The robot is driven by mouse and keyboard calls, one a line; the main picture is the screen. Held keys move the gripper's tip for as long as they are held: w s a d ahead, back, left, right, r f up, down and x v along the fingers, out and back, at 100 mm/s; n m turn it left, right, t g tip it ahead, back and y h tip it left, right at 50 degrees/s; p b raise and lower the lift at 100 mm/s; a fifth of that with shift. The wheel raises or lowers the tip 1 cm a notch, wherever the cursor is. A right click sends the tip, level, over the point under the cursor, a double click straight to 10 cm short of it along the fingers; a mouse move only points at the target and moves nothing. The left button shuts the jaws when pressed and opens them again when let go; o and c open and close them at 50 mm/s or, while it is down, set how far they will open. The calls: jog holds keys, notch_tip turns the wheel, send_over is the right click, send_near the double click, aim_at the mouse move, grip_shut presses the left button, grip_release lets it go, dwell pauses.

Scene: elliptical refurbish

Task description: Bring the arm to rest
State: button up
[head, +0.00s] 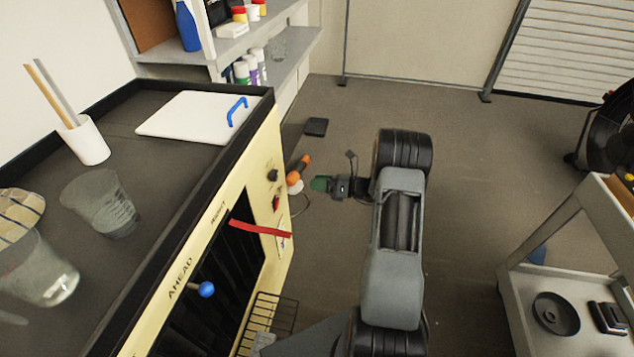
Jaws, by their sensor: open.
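My arm stretches forward over the floor, to the right of the cream-fronted cabinet (262,165). It is bent at its far joint. My gripper (320,184) points left toward the cabinet's front face, with green at its tip. It is open, and I see nothing held in it. An orange object with a pale end (298,170) shows just left of the gripper, near the cabinet front. I cannot tell whether the gripper touches it.
The cabinet top holds a white board with a blue handle (190,115), a white cup with sticks (85,142) and clear beakers (100,205). A red strip (260,229) and blue knob (206,289) stick out in front.

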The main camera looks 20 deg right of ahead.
jog(key=s+a+f+n+g+h, duration=0.1)
jog(key=s+a+f+n+g, duration=0.25)
jog(key=s+n+g, duration=0.2)
jog(key=s+a+r+n+g+h+p, duration=0.1)
jog(key=s+a+r+n+g+h, duration=0.25)
jog(key=s+n, duration=0.5)
jog(key=s+a+r+n+h+p, duration=0.1)
jog(key=s+r+n+h, duration=0.2)
jog(key=r+n, duration=0.3)
jog(key=s+a+r+n+t+h+p, duration=0.1)
jog(key=s+r+n+h+p, duration=0.1)
jog(key=r+n, duration=0.4)
jog(key=s+a+r+n+t+h+p, duration=0.1)
jog(key=s+r+n+h, duration=0.3)
jog(key=r+n+h, duration=0.1)
notch_tip(320, 180, up, 3)
jog(key=shift+s+a+f+n, duration=0.1)
jog(key=shift+s+a+n, duration=0.2)
jog(key=shift+n, duration=0.3)
